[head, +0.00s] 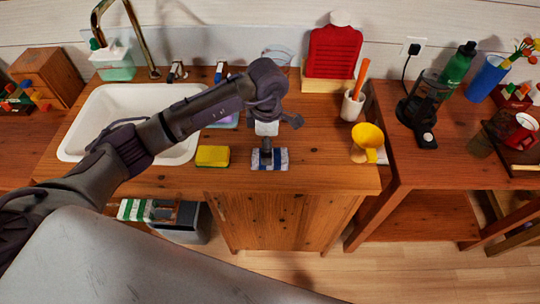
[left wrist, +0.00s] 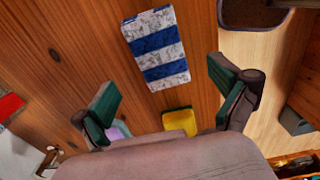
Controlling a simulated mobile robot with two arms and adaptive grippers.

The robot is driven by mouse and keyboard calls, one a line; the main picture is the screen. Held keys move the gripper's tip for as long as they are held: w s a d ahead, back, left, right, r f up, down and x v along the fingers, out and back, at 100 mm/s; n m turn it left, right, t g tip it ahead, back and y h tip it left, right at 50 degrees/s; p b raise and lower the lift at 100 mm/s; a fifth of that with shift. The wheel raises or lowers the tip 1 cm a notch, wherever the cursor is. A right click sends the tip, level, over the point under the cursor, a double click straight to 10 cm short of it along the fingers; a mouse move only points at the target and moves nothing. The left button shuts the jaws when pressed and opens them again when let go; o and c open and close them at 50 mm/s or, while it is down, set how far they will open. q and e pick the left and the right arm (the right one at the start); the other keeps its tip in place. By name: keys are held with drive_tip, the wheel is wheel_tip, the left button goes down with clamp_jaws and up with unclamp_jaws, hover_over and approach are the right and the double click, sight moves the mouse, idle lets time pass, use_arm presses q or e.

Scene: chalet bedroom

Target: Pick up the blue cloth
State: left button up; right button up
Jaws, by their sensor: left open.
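The blue cloth (head: 282,160) is a folded, blue-and-white striped piece lying flat near the front edge of the wooden counter. It also shows in the left wrist view (left wrist: 160,60), where its whole top is visible. My left gripper (head: 267,150) hangs over it in the head view and hides part of its middle. In the left wrist view its two green-padded fingers (left wrist: 168,82) are spread wide with nothing between them, and the cloth lies beyond the fingertips. My right gripper is not in view.
A yellow sponge (head: 212,156) lies just left of the cloth. A white sink (head: 88,110) is further left. A yellow cup-shaped item (head: 367,140) and a white holder (head: 352,106) stand to the right. The counter between the cloth and the yellow item is clear.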

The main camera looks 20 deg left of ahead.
use_arm(q)
wheel_tip(320, 180, down, 4)
drive_tip(key=shift+d+r+p, duration=0.1)
drive_tip(key=shift+r+p, duration=0.05)
drive_tip(key=shift+p, duration=0.6)
drive_tip(key=shift+w+f, duration=0.1)
drive_tip(key=shift+f, duration=0.4)
drive_tip(key=c, duration=1.1)
drive_tip(key=shift+r, duration=0.15)
drive_tip(key=shift+r+b, duration=0.35)
drive_tip(key=shift+r, duration=0.25)
wheel_tip(320, 180, up, 3)
drive_tip(key=shift+w+f+b, duration=0.1)
drive_tip(key=shift+b, duration=0.5)
drive_tip(key=w+d+r+b, duration=0.3)
drive_tip(key=w+d+r, duration=0.2)
drive_tip(key=d, duration=0.5)
drive_tip(key=shift+w+d+r+b, duration=0.2)
drive_tip(key=shift+r+b, duration=0.2)
drive_tip(key=shift+r, duration=0.5)
